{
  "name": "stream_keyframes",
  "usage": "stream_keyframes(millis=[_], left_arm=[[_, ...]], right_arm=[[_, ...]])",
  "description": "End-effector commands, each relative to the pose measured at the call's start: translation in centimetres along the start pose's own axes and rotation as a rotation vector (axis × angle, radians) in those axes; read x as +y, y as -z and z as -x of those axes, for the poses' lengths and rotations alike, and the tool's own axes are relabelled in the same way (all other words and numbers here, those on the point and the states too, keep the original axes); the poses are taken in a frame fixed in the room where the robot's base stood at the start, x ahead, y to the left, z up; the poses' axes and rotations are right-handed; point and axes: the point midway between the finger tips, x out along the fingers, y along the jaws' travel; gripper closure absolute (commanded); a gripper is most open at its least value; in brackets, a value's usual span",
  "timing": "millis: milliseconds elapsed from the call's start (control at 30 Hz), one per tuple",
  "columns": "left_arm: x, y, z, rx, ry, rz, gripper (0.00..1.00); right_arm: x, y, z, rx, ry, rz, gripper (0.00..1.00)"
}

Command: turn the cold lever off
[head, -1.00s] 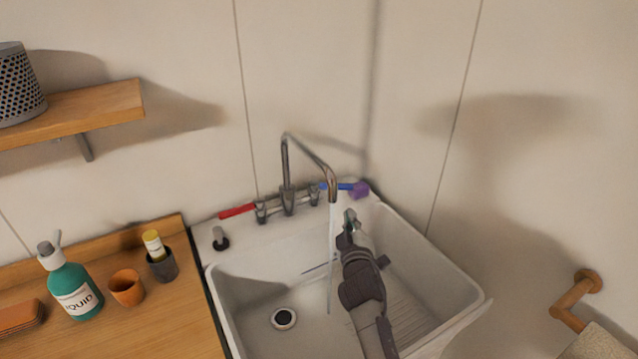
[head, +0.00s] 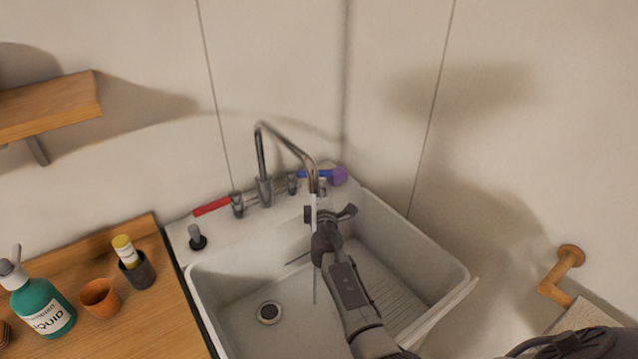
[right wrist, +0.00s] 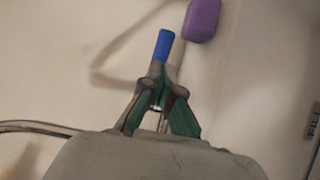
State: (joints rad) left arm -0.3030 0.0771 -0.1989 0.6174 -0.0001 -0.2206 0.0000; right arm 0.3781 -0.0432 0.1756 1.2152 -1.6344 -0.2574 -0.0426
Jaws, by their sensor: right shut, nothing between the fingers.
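The cold lever is the blue handle (head: 314,174) on the right side of the metal faucet (head: 264,188), pointing right toward a purple block (head: 338,176). Water runs from the spout in a thin stream (head: 314,265) into the white sink. My right gripper (head: 328,214) is over the sink, just in front of and below the blue lever. In the right wrist view, its fingers (right wrist: 157,84) are closed together and empty, with the blue lever (right wrist: 164,46) appearing just beyond the tips. I cannot tell whether they touch. My left gripper is out of view.
The red lever (head: 212,206) is on the faucet's left. The sink (head: 205,272) stands against the wall. A wooden counter (head: 170,325) at left holds a green bottle (head: 45,308), an orange cup (head: 100,298) and a dark cup (head: 139,272).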

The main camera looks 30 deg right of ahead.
Motion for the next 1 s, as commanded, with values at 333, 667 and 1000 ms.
stream_keyframes(millis=[333,667,1000], left_arm=[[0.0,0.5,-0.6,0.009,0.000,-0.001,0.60],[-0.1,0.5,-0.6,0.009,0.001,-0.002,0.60],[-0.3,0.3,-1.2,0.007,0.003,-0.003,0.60]], right_arm=[[0.0,0.0,-3.0,0.001,0.000,0.000,1.00],[0.0,0.0,-3.0,0.002,0.000,-0.001,1.00],[-0.1,-0.6,-3.9,0.103,-0.001,0.004,1.00]])
